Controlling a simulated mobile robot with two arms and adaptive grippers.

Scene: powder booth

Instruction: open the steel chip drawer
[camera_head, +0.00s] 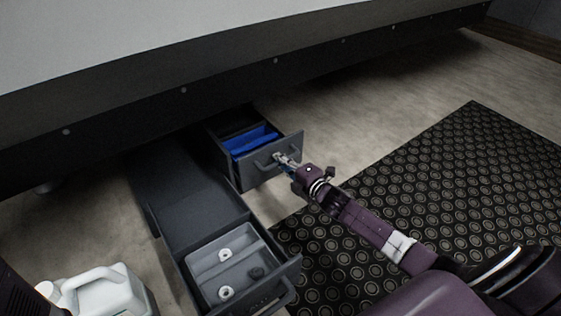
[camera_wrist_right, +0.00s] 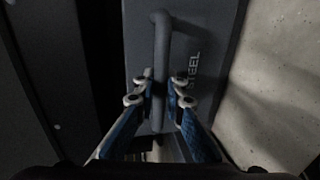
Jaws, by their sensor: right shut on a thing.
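The steel chip drawer (camera_head: 288,147) is a dark grey drawer that stands pulled out from under the bench, with blue contents (camera_head: 252,140) inside. In the right wrist view its front (camera_wrist_right: 215,40) carries the lettering "STEEL" beside a bar handle (camera_wrist_right: 161,40). My right gripper (camera_head: 286,161) is at the drawer's front, shut on the handle. In the right wrist view the fingertips (camera_wrist_right: 160,92) sit on both sides of the bar. My left gripper is not in view.
A second open drawer (camera_head: 192,278) at the bottom holds a grey tray with white rings and a dark piece. A white jug (camera_head: 105,292) stands at the lower left. A patterned black mat (camera_head: 440,190) covers the floor at right. The bench edge (camera_head: 230,75) overhangs above.

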